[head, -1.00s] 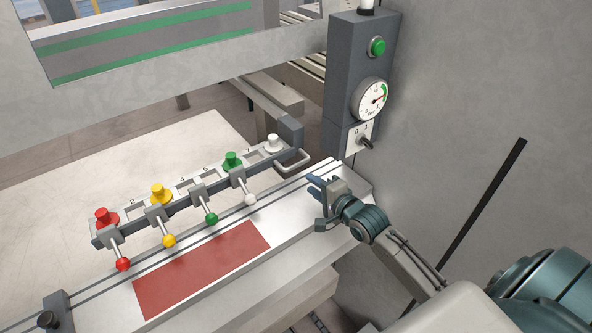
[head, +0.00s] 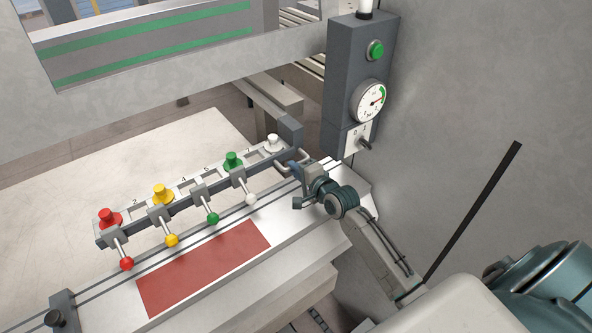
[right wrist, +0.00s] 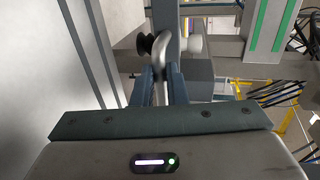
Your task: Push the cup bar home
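The cup bar (head: 188,206) is a long grey bar along the far side of the machine bed. It carries red, yellow, green and white cups (head: 162,193) and levers with ball ends in matching colours. A bent metal handle (head: 302,157) is at its right end, below a dark end block (head: 291,132). My right gripper (head: 294,172) is at this handle. In the right wrist view, the handle (right wrist: 160,88) runs between the two close-set fingers (right wrist: 160,82), which look shut on it; contact is hard to confirm. My left gripper is out of view.
A dark control post (head: 348,90) with a green button, gauge and switch stands just behind the handle. A red mat (head: 205,268) lies on the bed (head: 300,235) in front of the bar. A grey wall (head: 480,90) is at the right.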

